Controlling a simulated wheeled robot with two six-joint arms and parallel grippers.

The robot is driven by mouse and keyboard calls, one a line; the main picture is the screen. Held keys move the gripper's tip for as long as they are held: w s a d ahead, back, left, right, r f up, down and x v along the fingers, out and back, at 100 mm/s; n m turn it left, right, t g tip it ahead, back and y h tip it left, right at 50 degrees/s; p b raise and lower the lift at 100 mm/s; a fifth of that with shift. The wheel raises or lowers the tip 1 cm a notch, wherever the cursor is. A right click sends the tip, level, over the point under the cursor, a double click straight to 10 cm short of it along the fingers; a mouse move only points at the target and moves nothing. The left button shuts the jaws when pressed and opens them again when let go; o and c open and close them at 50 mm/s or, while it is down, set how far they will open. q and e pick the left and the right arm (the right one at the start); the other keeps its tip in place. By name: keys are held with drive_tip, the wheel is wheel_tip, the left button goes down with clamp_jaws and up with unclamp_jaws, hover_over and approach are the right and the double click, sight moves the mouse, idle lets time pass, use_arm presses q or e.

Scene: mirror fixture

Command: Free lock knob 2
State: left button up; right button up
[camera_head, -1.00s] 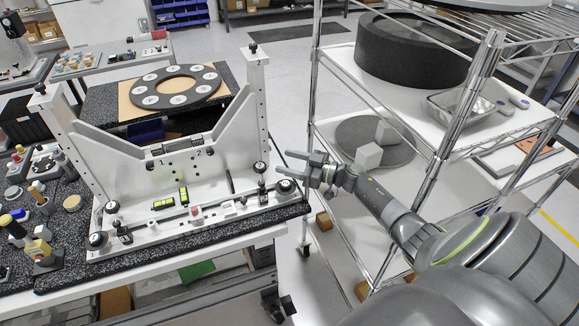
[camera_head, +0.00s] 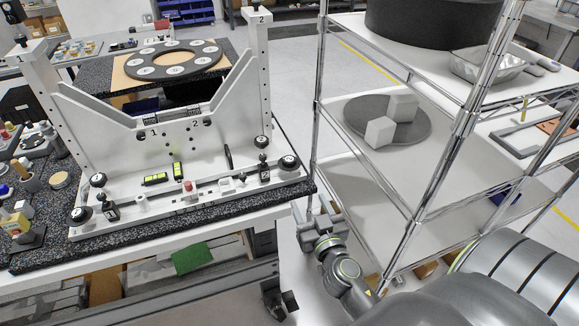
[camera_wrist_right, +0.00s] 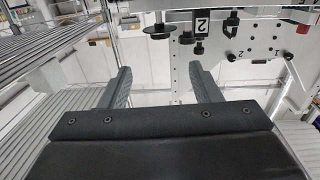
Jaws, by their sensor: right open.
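The white mirror fixture (camera_head: 195,150) stands on a black speckled table. At its right end are a round black knob (camera_head: 289,162) and a small black clamp (camera_head: 264,170). In the right wrist view, a black disc knob (camera_wrist_right: 159,31) is beside a tag marked 2 (camera_wrist_right: 201,28); I cannot tell for sure which part is lock knob 2. My right gripper (camera_head: 312,210) is off the table's right front corner, apart from the knob. In its wrist view the fingers (camera_wrist_right: 161,75) are open and empty, below the disc knob in the picture. My left gripper is not in view.
A wire shelf rack (camera_head: 440,165) stands close on the right, with grey blocks (camera_head: 380,132) on a dark disc. The table's right edge (camera_head: 309,188) is near my right gripper. A red button (camera_head: 188,187) and black knobs line the fixture's front rail.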

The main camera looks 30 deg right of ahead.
sight(292, 165)
drive_tip(key=p+x, duration=0.3)
drive_tip(key=x, duration=1.4)
drive_tip(key=shift+w, duration=0.15)
drive_tip(key=shift+c, duration=0.5)
